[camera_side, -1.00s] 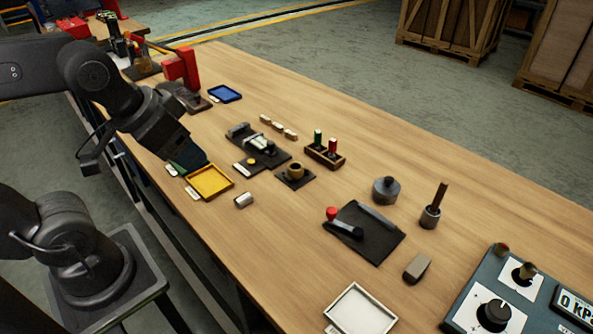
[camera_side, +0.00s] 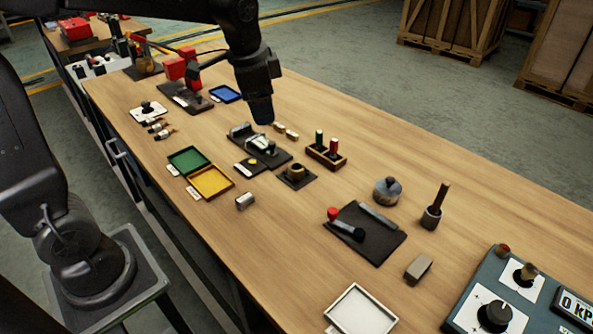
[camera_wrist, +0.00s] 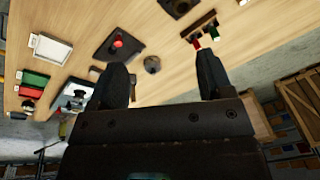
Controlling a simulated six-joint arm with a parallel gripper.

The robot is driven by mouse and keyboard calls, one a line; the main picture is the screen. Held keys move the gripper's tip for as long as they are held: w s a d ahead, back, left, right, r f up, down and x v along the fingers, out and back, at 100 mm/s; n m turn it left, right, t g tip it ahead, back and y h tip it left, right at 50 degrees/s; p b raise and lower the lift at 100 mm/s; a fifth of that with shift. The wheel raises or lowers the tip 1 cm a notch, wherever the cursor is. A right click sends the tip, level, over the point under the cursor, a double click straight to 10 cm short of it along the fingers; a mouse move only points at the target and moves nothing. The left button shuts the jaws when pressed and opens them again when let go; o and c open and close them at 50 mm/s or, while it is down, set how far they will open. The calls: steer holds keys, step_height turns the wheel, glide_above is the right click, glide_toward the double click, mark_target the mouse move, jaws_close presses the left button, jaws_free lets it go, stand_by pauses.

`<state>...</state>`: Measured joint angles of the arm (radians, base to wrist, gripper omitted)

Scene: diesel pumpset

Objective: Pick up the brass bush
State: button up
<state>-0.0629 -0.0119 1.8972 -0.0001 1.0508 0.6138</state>
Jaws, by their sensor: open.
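The brass bush (camera_side: 296,171), a short brass-coloured ring, stands on a small dark mat (camera_side: 308,182) near the middle of the bench in the side view. My gripper (camera_side: 262,120) hangs above the bench, to the left of the bush and farther back, beside the dark fixture. In the wrist view both jaws (camera_wrist: 160,66) are apart with nothing held between them. I cannot surely pick out the bush in the wrist view.
Close to the bush stand a wooden rack (camera_side: 326,155) with red and green pieces, and a dark fixture (camera_side: 262,148). Yellow (camera_side: 229,190) and green (camera_side: 190,148) trays lie left. A grey pot (camera_side: 387,190) and tool mat (camera_side: 385,246) lie right.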

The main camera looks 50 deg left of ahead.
steer(key=w+a+f+m+g, duration=0.2)
steer(key=w+a+f+m, duration=0.15)
steer(key=w+f, duration=0.65)
glide_above(295, 163)
steer(key=shift+m, duration=0.45)
steer(key=f, duration=0.7)
steer(key=shift+s+d+f, duration=0.15)
steer(key=shift+d+f, duration=0.05)
steer(key=shift+f, duration=0.2)
steer(key=f, duration=0.5)
steer(key=shift+s+d, duration=0.2)
steer(key=shift+s, duration=0.1)
steer(key=c, duration=1.1)
steer(key=shift+r, duration=0.15)
